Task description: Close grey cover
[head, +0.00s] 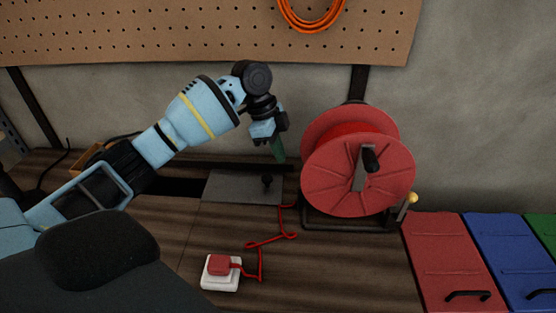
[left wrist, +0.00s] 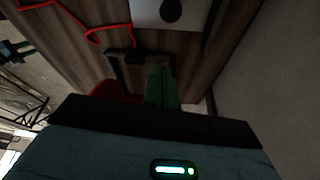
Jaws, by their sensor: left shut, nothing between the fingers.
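The grey cover (head: 235,187) is a flat plate with a small black knob (head: 267,181) near its right end. It lies on the wooden worktop, with a dark slot open to its left. My left gripper (head: 278,151), with green fingers, is shut and empty, pointing down behind and just right of the knob, apart from it as far as I can tell. In the left wrist view the green fingers (left wrist: 162,88) are together, and part of the grey cover (left wrist: 150,12) with its dark knob shows at the top.
A red cable reel (head: 340,175) on a black frame stands close to the right of my left gripper. A red cable runs from it to a white box with a red plug (head: 221,270). Red (head: 450,260) and blue panels lie at right. A pegboard (head: 200,30) hangs behind.

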